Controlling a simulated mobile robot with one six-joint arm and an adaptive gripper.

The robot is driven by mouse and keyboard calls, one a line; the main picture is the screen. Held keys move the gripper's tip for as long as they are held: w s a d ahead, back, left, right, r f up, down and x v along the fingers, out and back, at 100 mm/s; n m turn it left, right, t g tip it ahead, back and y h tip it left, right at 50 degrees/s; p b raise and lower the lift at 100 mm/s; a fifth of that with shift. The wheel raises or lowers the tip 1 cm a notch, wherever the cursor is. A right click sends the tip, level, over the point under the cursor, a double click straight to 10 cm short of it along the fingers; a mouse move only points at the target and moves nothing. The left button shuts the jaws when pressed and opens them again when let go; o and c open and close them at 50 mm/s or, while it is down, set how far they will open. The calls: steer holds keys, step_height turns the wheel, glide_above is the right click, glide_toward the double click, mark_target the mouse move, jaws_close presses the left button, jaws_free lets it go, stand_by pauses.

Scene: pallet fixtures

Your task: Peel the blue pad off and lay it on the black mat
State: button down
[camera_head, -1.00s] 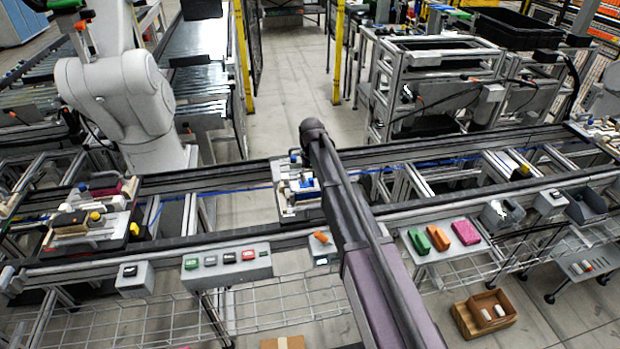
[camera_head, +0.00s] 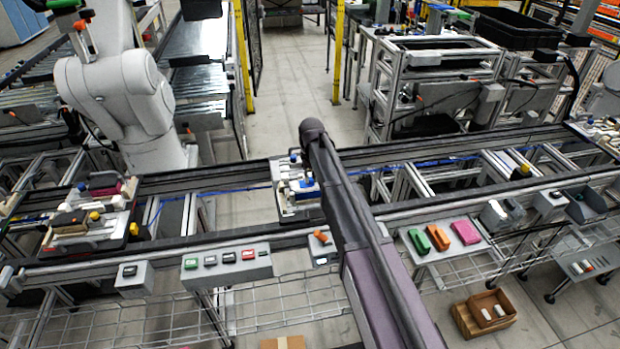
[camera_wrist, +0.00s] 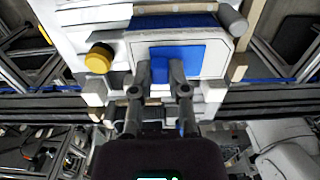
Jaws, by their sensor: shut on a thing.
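The blue pad (camera_wrist: 201,57) lies against a white plate on the pallet fixture (camera_wrist: 112,22), seen in the wrist view. My gripper (camera_wrist: 161,66) is at the pad's near edge, its two fingers shut on a bit of blue between them. The pad looks flat against the plate; I cannot tell whether any edge is lifted. A second blue strip (camera_wrist: 180,21) lies beyond it. In the head view the fixture (camera_head: 287,203) shows blue parts beside my arm, which hides my gripper. I cannot pick out the black mat for certain.
A yellow knob (camera_wrist: 98,59) stands left of the plate, and a grey cylinder (camera_wrist: 232,19) at its far right. Another loaded pallet (camera_head: 90,230) is to the left on the conveyor. A button box (camera_head: 228,262) and a tray of coloured blocks (camera_head: 442,240) line the near rail.

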steer(key=shift+r+p, duration=0.35)
steer(key=shift+p, duration=0.1)
stand_by(0.5)
steer(key=shift+r+p, duration=2.4)
step_height(320, 180, down, 4)
steer(key=b, duration=0.3)
steer(key=shift+r+b, duration=0.15)
steer(key=shift+b, duration=0.2)
steer(key=shift+d+r, duration=0.1)
